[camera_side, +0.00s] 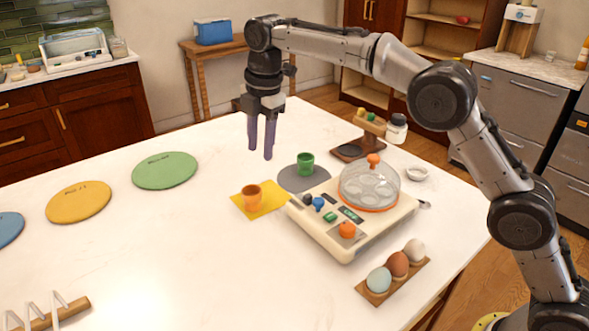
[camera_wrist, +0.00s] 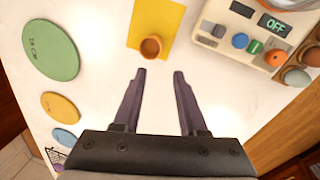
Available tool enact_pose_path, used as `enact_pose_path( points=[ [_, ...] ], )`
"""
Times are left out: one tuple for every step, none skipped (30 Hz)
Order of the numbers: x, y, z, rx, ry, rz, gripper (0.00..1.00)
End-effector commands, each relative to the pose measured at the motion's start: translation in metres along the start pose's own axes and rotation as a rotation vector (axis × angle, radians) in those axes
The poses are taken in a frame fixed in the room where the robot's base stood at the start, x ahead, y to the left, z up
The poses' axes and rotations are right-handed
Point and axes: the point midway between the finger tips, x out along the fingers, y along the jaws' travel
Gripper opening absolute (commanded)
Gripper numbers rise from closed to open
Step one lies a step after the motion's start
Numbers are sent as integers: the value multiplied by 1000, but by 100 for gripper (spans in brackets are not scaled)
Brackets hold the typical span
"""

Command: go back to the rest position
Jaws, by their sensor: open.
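My gripper (camera_side: 262,140) hangs above the white table (camera_side: 180,240), pointing down, behind and above the orange cup in the side view. Its two purple fingers are apart with nothing between them. They also show in the wrist view (camera_wrist: 158,78). The orange cup (camera_side: 252,197) stands upright on a yellow square mat (camera_side: 270,196); in the wrist view the cup (camera_wrist: 151,47) lies beyond the fingertips, apart from them.
A green cup (camera_side: 306,163) stands on a grey round mat (camera_side: 290,180). A cream egg cooker (camera_side: 360,222) with a clear dome (camera_side: 369,183) stands to the right; its display reads OFF. An egg holder (camera_side: 410,284) holds three eggs. Round mats, green (camera_side: 164,170) and yellow (camera_side: 79,201), lie left.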

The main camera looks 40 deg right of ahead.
Motion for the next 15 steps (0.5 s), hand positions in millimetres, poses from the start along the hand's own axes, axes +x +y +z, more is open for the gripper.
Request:
enact_pose_path(
  points=[
    [-3, 0, 4, 6, -1, 5, 42],
    [-8, 0, 6, 9, -1, 13, 42],
    [-18, 0, 9, 15, 0, 31, 42],
    [-28, 0, 12, 20, 0, 49, 42],
    [-41, -2, 15, 26, 0, 69, 42],
    [-58, -7, 20, 35, -1, 93, 42],
    [-71, -13, 25, 43, -2, 107, 42],
    [-84, -20, 30, 52, -3, 119, 42],
    [-100, -31, 36, 63, -4, 134, 42],
    [-111, -40, 40, 71, -6, 145, 42],
    [-121, -50, 45, 84, -7, 156, 42],
    [-133, -63, 50, 106, -8, 168, 42],
    [-141, -73, 53, 125, -8, 179, 42],
    [-149, -84, 57, 148, -8, 190, 42],
    [-158, -98, 61, 181, -8, 203, 42]
  ],
)
